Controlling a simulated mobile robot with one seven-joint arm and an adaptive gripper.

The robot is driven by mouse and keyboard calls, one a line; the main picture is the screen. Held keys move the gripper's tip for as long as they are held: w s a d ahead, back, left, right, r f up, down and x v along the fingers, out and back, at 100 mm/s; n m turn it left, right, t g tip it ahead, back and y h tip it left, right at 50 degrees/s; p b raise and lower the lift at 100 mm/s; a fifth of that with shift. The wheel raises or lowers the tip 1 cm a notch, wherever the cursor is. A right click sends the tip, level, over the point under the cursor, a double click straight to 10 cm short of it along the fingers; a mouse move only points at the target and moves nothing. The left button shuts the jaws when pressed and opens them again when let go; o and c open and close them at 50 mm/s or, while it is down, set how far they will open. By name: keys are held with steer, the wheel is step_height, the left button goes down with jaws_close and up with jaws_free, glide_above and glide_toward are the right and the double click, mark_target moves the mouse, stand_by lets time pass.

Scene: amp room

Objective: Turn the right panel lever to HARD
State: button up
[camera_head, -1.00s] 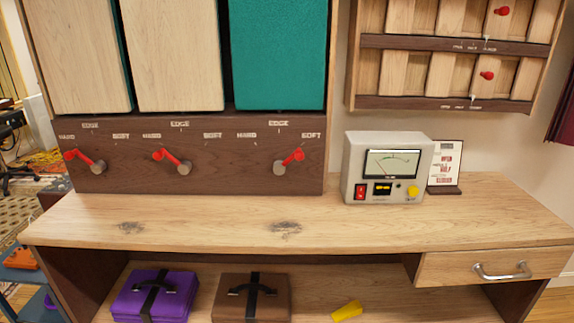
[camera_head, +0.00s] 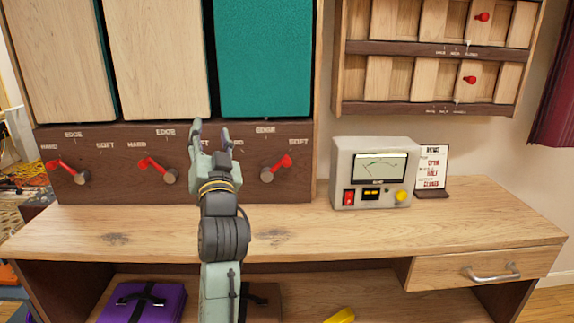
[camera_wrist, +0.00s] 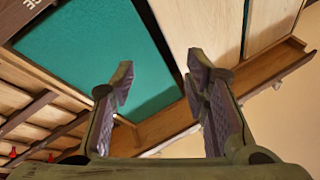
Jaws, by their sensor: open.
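The right panel lever (camera_head: 277,168) is a red handle on a grey round knob at the right end of the dark wooden strip. Its red end points up and right, toward the SOFT label (camera_head: 298,141). The EDGE label (camera_head: 265,129) is above it. My gripper (camera_head: 210,128) is open and empty, fingers pointing up, left of the right lever in the head view. The wrist view shows the two spread fingers (camera_wrist: 160,88) with nothing between them. The middle lever (camera_head: 158,170) and left lever (camera_head: 69,171) point up-left toward HARD.
Above the strip are two wooden panels (camera_head: 158,58) and a teal panel (camera_head: 262,55). The wooden desk (camera_head: 330,232) below is clear in front of the levers. A meter box (camera_head: 374,172) and a sign card (camera_head: 432,168) stand to the right. A purple case (camera_head: 170,298) is underneath.

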mark_target(288, 163)
steer(key=w+d+f+m+g+h, duration=0.2)
steer(key=w+d+f+m+h, duration=0.15)
steer(key=d+f, duration=0.45)
steer(key=w+d+f+m+g+h, duration=0.2)
steer(key=w+d+f, duration=0.3)
steer(key=d, duration=0.4)
steer(key=shift+y, duration=0.25)
steer(key=w+p, duration=0.1)
steer(key=w, duration=0.4)
steer(key=w+f+p, duration=0.1)
steer(key=w, duration=0.2)
steer(key=shift+w+d+f+p, duration=0.1)
steer(key=shift+d+p, duration=0.1)
steer(key=shift+p, duration=0.1)
steer(key=shift+w, duration=0.6)
steer(key=shift+c, duration=0.3)
jaws_close()
